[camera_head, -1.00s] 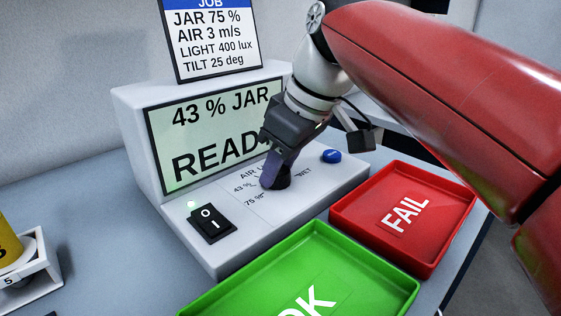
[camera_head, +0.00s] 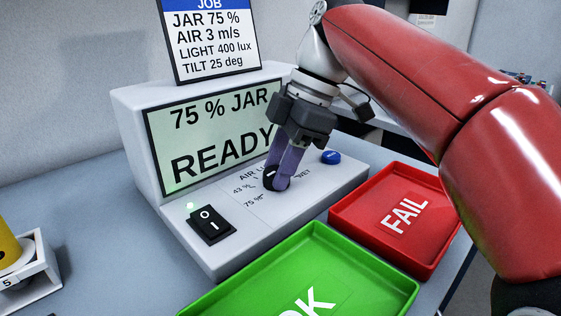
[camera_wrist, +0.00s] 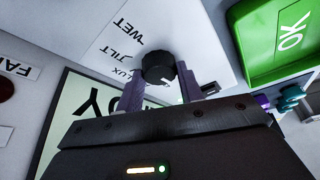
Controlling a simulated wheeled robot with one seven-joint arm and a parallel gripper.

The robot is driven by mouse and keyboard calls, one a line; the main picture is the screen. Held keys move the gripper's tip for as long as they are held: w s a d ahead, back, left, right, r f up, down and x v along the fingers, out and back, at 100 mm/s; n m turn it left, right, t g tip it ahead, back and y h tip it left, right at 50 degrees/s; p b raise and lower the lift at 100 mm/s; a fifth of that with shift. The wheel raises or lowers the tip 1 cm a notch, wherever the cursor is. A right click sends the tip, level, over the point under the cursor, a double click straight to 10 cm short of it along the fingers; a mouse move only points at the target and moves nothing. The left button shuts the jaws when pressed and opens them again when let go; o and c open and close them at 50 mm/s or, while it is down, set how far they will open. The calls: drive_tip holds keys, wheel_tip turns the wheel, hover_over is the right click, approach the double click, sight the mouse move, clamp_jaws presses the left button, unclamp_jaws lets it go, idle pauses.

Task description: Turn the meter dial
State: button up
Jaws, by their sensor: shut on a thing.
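The meter (camera_head: 138,122) is a white box with a screen (camera_head: 215,135) that reads "75 % JAR" and "READY". Its black round dial (camera_head: 269,178) sits on the sloped panel among the printed labels. My gripper (camera_head: 280,180) comes down from above with its purple fingers on either side of the dial, shut on it. In the wrist view the dial (camera_wrist: 158,67) sits between the two fingers. The job card (camera_head: 210,40) above the meter lists JAR 75 %, AIR 3 m/s, LIGHT 400 lux and TILT 25 deg.
A black rocker switch (camera_head: 211,225) with a lit green lamp beside it and a blue button (camera_head: 331,157) are on the panel. A green OK tray (camera_head: 375,262) and a red FAIL tray (camera_head: 440,225) stand in front. A white holder (camera_head: 35,280) with a yellow item is at left.

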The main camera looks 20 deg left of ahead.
drive_tip(key=shift+n, duration=0.6)
drive_tip(key=o, duration=1)
